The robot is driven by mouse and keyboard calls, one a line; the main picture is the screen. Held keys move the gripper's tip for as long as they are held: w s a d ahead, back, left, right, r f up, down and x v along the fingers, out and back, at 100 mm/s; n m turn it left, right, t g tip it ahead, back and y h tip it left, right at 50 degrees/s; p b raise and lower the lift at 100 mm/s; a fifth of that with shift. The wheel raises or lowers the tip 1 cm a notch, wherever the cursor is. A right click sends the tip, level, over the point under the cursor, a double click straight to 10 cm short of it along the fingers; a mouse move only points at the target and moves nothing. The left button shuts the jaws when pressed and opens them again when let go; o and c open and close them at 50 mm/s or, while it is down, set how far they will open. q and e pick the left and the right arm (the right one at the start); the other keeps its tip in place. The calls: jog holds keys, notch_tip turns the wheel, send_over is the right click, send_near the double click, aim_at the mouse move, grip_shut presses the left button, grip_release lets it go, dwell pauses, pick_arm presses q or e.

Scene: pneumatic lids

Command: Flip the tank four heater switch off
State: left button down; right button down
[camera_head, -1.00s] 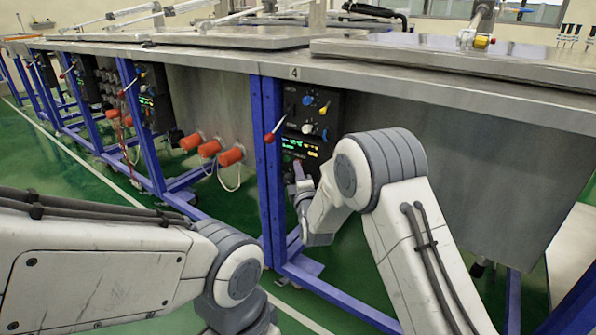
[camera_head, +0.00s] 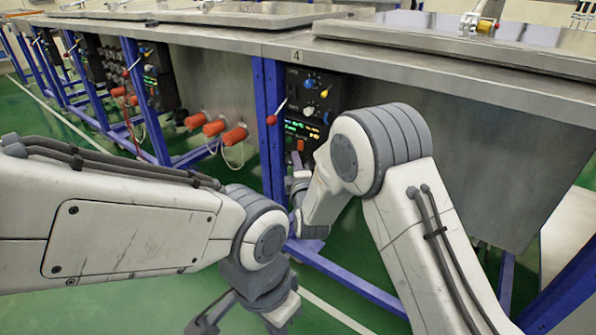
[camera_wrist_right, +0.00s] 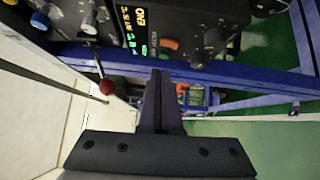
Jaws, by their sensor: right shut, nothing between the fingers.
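The tank four control panel (camera_head: 318,93) is a black box under the tabletop marked 4. An orange-red switch (camera_head: 300,145) sits low on it, below the lit displays. It also shows in the right wrist view (camera_wrist_right: 168,44), beyond the fingertips; its on or off position cannot be told. My right gripper (camera_head: 297,162) is just below the switch in the head view, apart from it as far as I can see. In the right wrist view its fingers (camera_wrist_right: 160,75) are closed together and empty. My left gripper (camera_head: 240,318) is low at the bottom edge, partly cut off.
A red-balled lever (camera_head: 272,119) sticks out left of the panel. A black knob (camera_wrist_right: 213,38) is beside the switch in the wrist view. A blue frame leg (camera_head: 270,165) stands left of the panel. Orange pipe ends (camera_head: 214,128) protrude farther left. Green floor lies below.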

jog(key=a+p+v, duration=0.1)
jog(key=v, duration=0.5)
jog(key=shift+s+d+r, duration=0.2)
jog(key=shift+s, duration=0.35)
